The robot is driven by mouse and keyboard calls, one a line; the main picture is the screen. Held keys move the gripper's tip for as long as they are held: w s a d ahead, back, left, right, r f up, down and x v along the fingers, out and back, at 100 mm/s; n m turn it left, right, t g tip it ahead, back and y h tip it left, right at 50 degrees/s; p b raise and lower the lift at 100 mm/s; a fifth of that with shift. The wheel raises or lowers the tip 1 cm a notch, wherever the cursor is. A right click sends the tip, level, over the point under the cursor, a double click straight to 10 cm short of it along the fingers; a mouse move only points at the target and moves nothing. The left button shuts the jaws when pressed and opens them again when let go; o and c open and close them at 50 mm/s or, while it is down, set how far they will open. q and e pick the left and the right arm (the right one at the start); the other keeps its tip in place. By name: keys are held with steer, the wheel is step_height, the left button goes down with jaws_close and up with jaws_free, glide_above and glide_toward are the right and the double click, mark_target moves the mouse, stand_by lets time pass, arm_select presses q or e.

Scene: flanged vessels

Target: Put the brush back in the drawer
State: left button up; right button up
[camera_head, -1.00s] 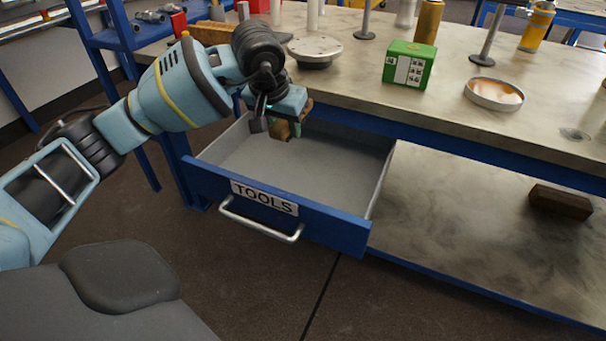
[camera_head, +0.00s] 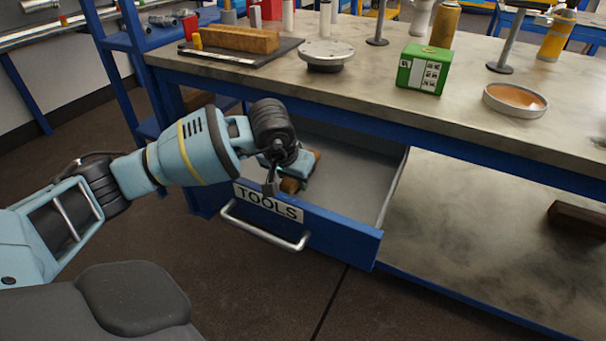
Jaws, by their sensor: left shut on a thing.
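The blue drawer (camera_head: 345,236), labelled TOOLS, stands open under the workbench, with a grey inside and a metal handle. My left gripper (camera_head: 284,174) is low in the drawer opening, just behind the front panel. It is shut on the brush (camera_head: 290,186), whose brown wooden part shows below and beside the fingers. Most of the brush is hidden by the gripper, and I cannot tell whether it touches the drawer floor. My right gripper is not in view.
The workbench top (camera_head: 400,110) overhangs the back of the drawer. On it are a green box (camera_head: 423,68), a round metal flange (camera_head: 327,55), a shallow dish (camera_head: 515,99) and a wooden block (camera_head: 236,38). A dark brick (camera_head: 577,217) lies on the lower shelf. The drawer's right half is clear.

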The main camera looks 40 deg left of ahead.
arm_select(q)
steer(key=shift+w+a, duration=0.1)
steer(key=shift+w, duration=0.3)
steer(key=w, duration=0.1)
steer(key=w+b, duration=0.1)
steer(key=w, duration=0.1)
steer(key=shift+w+a+f, duration=0.15)
steer(key=shift+w+a, duration=0.05)
steer(key=shift+a, duration=0.15)
steer(key=shift+s+f+b, duration=0.15)
steer(key=shift+f+b, duration=0.25)
steer(key=shift+f, duration=0.1)
steer(key=shift+r, duration=0.1)
steer(key=o, duration=1.1)
steer(key=shift+f, duration=0.2)
